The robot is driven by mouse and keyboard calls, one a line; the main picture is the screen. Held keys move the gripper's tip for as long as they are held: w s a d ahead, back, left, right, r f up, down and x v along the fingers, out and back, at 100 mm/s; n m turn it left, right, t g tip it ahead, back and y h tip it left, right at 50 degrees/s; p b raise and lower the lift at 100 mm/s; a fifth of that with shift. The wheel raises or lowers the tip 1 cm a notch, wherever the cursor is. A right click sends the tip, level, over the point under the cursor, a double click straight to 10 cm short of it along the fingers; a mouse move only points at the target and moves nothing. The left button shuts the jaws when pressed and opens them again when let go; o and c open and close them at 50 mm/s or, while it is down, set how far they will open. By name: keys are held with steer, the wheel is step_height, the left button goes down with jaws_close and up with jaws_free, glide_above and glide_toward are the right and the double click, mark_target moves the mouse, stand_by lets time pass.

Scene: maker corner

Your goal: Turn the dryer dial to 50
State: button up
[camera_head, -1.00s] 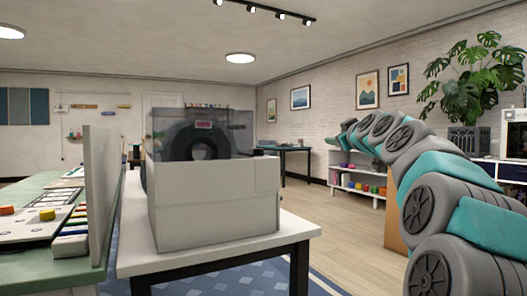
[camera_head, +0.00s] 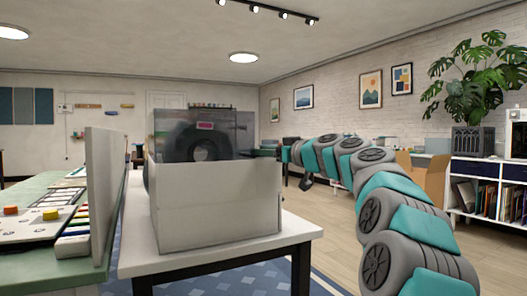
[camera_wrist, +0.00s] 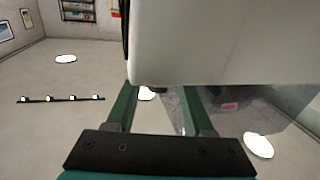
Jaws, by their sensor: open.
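The filament dryer (camera_head: 216,198) is a white box with a clear smoky lid, standing on a small white table. A dark spool (camera_head: 188,150) shows through the lid, with a small pinkish label or display above it. No dial shows on the faces in view. In the wrist view, which looks tipped over, the dryer's pale body (camera_wrist: 225,45) fills the upper right, close to the fingers. My gripper (camera_wrist: 159,92) is open, its two green fingers apart, with no dial seen between them. In the head view the gripper's fingers are not clearly visible near the dryer's right side.
The white table (camera_head: 290,228) has a little bare top right of the dryer. A green workbench (camera_head: 60,268) with an upright pale panel (camera_head: 103,190) stands close on the left. A cardboard box (camera_head: 425,180) and a shelf unit (camera_head: 487,180) stand at the right.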

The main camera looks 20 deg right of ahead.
steer(key=shift+w+a, duration=0.1)
steer(key=shift+w, duration=0.35)
jaws_close()
